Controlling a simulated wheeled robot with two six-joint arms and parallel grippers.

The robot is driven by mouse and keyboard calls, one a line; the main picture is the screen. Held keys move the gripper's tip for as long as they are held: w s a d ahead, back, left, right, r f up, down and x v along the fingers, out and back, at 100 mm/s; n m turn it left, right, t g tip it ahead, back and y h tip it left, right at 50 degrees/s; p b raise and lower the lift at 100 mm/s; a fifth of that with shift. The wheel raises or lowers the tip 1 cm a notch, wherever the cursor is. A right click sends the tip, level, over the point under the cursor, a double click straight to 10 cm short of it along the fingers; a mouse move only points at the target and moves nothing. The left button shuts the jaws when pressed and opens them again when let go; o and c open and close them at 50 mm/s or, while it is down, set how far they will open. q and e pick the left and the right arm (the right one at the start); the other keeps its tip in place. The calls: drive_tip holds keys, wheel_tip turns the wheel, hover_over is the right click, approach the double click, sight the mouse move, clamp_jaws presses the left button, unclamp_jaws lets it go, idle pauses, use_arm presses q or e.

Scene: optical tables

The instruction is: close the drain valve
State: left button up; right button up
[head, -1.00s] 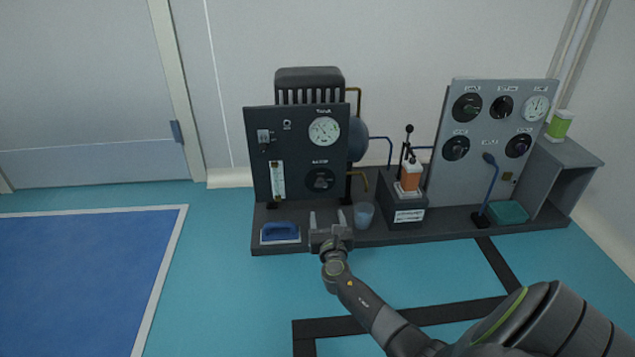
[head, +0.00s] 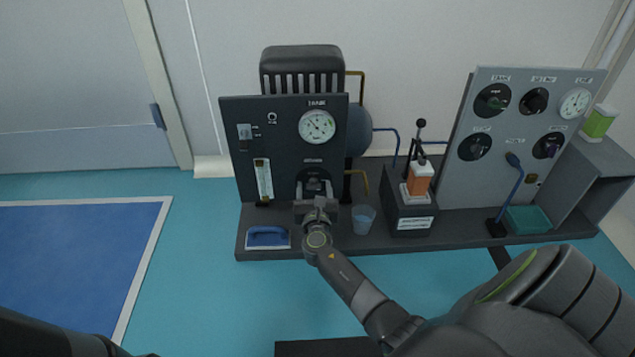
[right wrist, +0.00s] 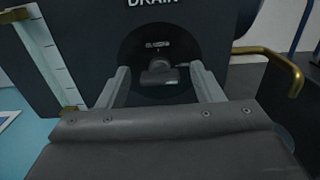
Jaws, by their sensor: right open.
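The drain valve knob (right wrist: 160,74) sits in a round black recess under the "DRAIN" label in the right wrist view. In the head view the valve's dial (head: 314,178) is low on the dark panel (head: 284,150), partly hidden by my gripper. My right gripper (head: 315,190) is open in front of it. In the right wrist view its two fingers (right wrist: 160,82) stand on either side of the knob, with gaps at both sides. I cannot tell how far the tips are from the panel. In the head view, a dark part of mine shows at the lower left, but no left gripper.
A flow tube (head: 263,180) is on the panel's left. A brass pipe (right wrist: 290,70) sticks out right of the valve.

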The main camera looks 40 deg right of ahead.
drive_tip(key=c, duration=1)
